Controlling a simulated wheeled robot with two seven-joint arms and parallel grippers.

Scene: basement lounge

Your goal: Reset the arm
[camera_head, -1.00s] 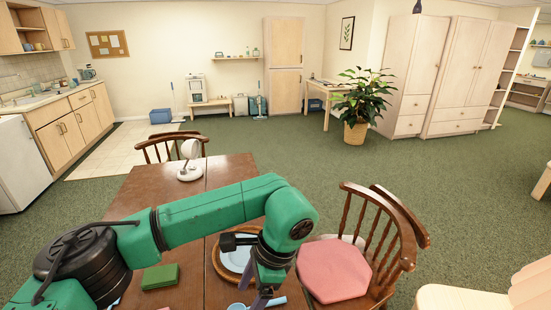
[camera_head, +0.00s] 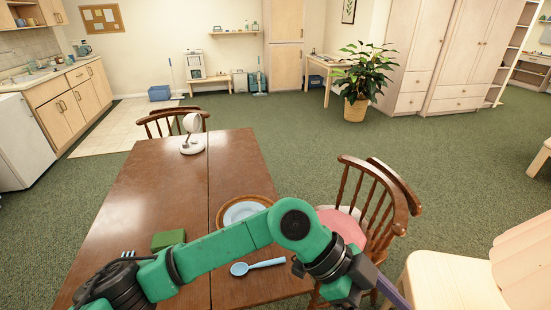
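My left arm comes in from the lower left, bends at a green elbow over the table and reaches down to the right. My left gripper (camera_head: 388,291) is at the bottom edge, to the right of the table and in front of the chair with the pink cushion. Only a purple-grey finger part shows, and the rest is cut off or hidden, so its opening cannot be told. My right gripper is not in view.
The wooden table (camera_head: 150,205) holds a white lamp-like object (camera_head: 192,140), a green block (camera_head: 168,239), a blue plate (camera_head: 240,211) on a brown round mat and a blue spoon (camera_head: 258,266). A chair with a pink cushion (camera_head: 340,224) stands right; a pale chair (camera_head: 450,285) is lower right.

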